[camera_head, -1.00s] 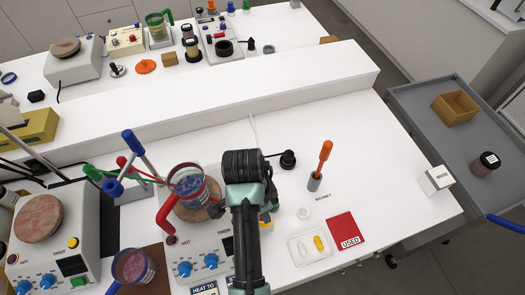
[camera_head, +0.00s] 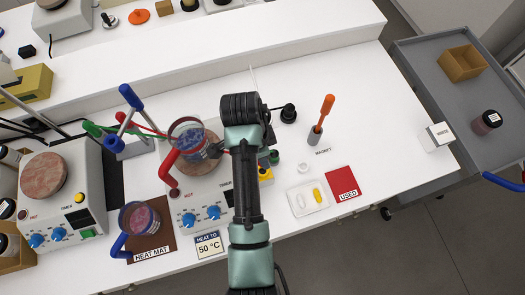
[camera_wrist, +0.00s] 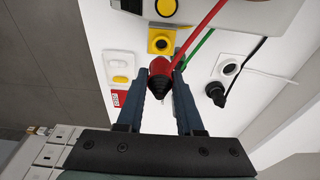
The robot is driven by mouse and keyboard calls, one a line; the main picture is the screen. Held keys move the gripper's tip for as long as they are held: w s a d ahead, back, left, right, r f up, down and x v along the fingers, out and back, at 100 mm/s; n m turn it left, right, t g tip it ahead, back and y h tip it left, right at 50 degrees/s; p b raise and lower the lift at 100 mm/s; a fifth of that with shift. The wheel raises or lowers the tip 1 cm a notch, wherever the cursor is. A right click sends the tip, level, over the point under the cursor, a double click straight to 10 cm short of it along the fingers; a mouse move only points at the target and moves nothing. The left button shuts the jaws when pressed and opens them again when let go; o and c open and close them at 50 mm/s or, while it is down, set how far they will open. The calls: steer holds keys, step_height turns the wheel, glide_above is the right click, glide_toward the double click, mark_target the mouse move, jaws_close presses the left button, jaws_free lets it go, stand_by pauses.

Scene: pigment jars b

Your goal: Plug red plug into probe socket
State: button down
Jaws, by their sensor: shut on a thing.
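The red plug (camera_wrist: 160,72) sits between the two fingers of my gripper (camera_wrist: 160,88) in the wrist view, with its dark tip toward the camera. Its red cable (camera_wrist: 203,28) runs up to the right. My gripper is shut on it. A yellow block with a dark round socket (camera_wrist: 160,41) lies just beyond the plug, apart from it. A white block with a black ring socket (camera_wrist: 229,68) lies to the right. I cannot tell by label which one is the probe socket. In the head view my arm hides the plug.
A black plug (camera_wrist: 215,91) and a green cable (camera_wrist: 198,49) lie near the plug. In the head view, a beaker (camera_head: 188,140) stands on the hotplate (camera_head: 198,203) beside my arm.

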steer(key=shift+f+b, duration=1.15)
steer(key=shift+f, duration=1)
steer(key=shift+w, duration=0.1)
steer(key=shift+p, duration=0.75)
steer(key=shift+f+b, duration=0.9)
steer(key=shift+f, duration=0.35)
steer(key=shift+c, duration=2.3)
jaws_free()
step_height(320, 180, up, 13)
steer(key=a+p, duration=0.2)
steer(key=shift+s+p, duration=0.35)
steer(key=shift+p, duration=0.05)
